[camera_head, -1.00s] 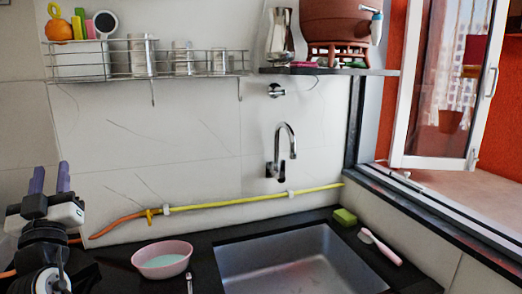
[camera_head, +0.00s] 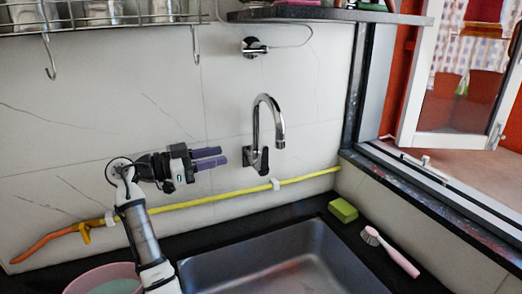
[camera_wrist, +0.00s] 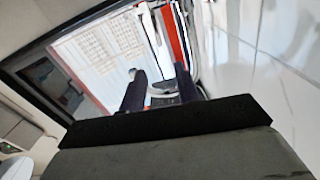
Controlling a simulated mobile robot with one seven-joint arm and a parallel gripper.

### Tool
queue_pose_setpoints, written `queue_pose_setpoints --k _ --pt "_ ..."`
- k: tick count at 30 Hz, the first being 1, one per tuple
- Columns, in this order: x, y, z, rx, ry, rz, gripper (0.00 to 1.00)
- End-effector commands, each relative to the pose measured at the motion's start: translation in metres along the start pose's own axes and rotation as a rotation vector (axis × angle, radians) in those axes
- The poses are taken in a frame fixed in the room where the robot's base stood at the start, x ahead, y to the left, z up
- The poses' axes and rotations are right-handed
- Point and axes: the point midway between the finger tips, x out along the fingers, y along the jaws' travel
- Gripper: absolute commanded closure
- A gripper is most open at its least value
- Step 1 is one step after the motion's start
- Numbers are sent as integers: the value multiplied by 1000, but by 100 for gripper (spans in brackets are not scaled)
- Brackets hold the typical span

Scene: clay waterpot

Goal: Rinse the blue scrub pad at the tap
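I see no blue scrub pad in either view. The chrome tap (camera_head: 256,130) with a curved spout stands on the tiled wall above the steel sink (camera_head: 270,270). My gripper (camera_head: 227,157) is raised just left of the tap, its purple fingers pointing right towards it. The fingers are apart, with nothing seen held between them. In the wrist view my gripper (camera_wrist: 160,74) also shows two separated dark fingers; a small grey shape beyond them is unclear. A pink bowl (camera_head: 80,280) with pale blue-green contents sits at the lower left, partly cut off.
A green sponge (camera_head: 343,210) and a pink-handled brush (camera_head: 392,253) lie on the dark counter right of the sink. A yellow hose (camera_head: 225,197) runs along the wall. A wire rack (camera_head: 100,20) and a shelf (camera_head: 330,16) hang above. An open window (camera_head: 450,80) is at the right.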

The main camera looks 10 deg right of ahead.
Motion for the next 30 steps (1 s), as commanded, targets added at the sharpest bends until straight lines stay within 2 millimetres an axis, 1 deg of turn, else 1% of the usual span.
queue_pose_setpoints --k 5,8,12,18,21,24,30 --pt "22 1 -1 -2 -1 5 68" --pt "42 1 -2 -2 0 5 68" --pt "73 1 -2 -2 -1 5 68" --pt "110 0 -1 -3 -1 3 68" --pt "124 0 -1 -3 -1 2 68" --pt "132 0 0 -3 0 0 68" --pt "137 0 0 -2 0 0 68"
